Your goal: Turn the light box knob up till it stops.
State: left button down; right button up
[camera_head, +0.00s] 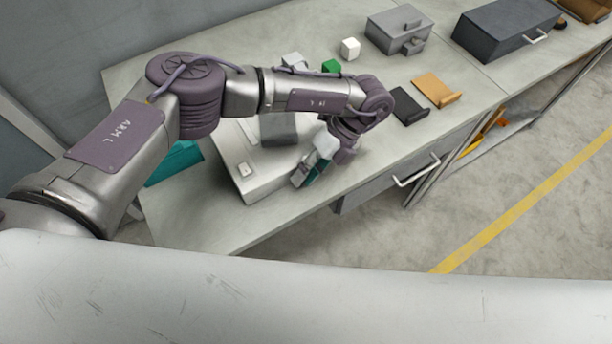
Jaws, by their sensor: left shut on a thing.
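The light box (262,188) is a low pale box on the bench, with a small light switch-like piece (244,169) on its top and a dark grey panel (278,129) toward its back. My left arm reaches over it from the left. My left gripper (304,177) points down at the box's right front side, near the bench's front edge. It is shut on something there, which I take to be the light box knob. The knob itself is hidden by the fingers, so its angle cannot be seen. My right gripper is out of view.
Behind my arm are a white cube (349,48) and a green block (331,66). A black piece (408,106) and an orange piece (437,90) lie to the right. Grey boxes (398,30) (506,29) stand further back. A drawer handle (416,171) juts from the bench front.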

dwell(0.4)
pick_arm(q)
jog(key=c, duration=0.9)
grip_release()
jog(key=shift+w+d+r, duration=0.1)
jog(key=v, duration=1.2)
